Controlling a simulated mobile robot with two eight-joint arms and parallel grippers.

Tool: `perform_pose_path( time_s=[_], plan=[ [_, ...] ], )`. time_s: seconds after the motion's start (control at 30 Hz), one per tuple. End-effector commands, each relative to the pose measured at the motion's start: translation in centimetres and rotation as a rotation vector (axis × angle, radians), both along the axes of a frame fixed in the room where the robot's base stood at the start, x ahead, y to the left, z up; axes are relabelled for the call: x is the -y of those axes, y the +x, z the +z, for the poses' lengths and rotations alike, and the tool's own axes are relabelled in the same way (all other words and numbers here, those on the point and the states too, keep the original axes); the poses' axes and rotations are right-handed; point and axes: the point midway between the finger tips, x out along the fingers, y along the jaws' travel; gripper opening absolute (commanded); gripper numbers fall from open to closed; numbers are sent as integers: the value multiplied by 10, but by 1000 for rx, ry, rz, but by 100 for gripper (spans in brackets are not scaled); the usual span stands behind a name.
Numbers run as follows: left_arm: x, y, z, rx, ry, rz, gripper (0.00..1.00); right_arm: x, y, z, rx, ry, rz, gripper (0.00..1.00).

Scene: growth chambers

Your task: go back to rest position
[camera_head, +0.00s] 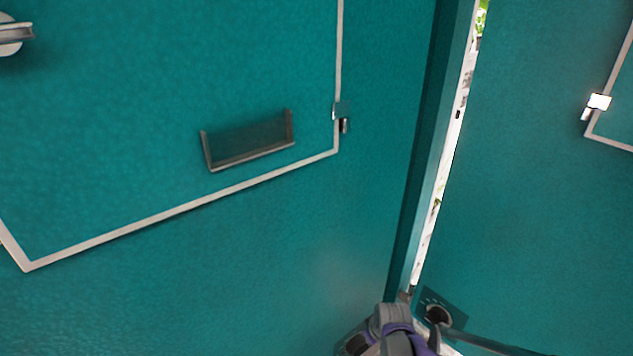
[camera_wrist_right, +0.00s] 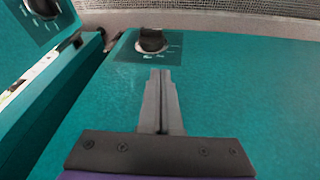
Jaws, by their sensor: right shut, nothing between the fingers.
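My right gripper (camera_wrist_right: 160,74) is shut and empty in the right wrist view. Its fingers are together in front of a teal panel, just below a dark round knob (camera_wrist_right: 152,42). I cannot tell whether the fingertips touch the panel. In the head view a grey and purple part of my arm (camera_head: 397,325) shows at the bottom, beside a dark knob (camera_head: 438,314). My left gripper is in neither view.
A large teal door (camera_head: 375,200) with a pale outline and a recessed handle (camera_head: 250,142) fills the left. A narrow bright gap (camera_head: 447,160) with bits of green separates it from another teal panel (camera_head: 540,220). A second knob (camera_wrist_right: 43,8) is at upper left in the wrist view.

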Motion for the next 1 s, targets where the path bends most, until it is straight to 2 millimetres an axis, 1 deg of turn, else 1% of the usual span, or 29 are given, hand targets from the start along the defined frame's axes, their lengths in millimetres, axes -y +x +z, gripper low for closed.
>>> perform_pose_path(
  time_s=[0.03,0.1,0.17,0.2,0.27,0.3,0.37,0.4,0.47,0.5,0.6,0.7,0.8,1.0],
  plan=[
    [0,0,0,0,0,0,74,2,-14,22,1,7,-28,0],
    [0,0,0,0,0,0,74,4,-32,46,4,18,-71,0],
    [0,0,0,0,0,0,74,6,-50,65,6,27,-108,0],
    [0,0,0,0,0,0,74,7,-62,77,8,33,-131,0],
    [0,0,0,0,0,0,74,9,-81,93,9,41,-167,0],
    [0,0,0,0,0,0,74,10,-94,103,11,48,-191,0],
    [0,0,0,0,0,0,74,11,-114,116,13,57,-227,0],
    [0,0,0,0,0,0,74,12,-128,123,15,64,-250,0],
    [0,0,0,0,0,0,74,14,-149,133,18,74,-286,0],
    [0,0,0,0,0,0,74,15,-163,138,20,80,-310,0],
    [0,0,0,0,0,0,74,17,-197,146,25,97,-367,0],
    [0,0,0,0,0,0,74,19,-227,150,29,111,-415,0],
    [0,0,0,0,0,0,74,20,-251,149,32,123,-457,0],
    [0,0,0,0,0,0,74,22,-290,143,39,143,-525,0]
  ],
)
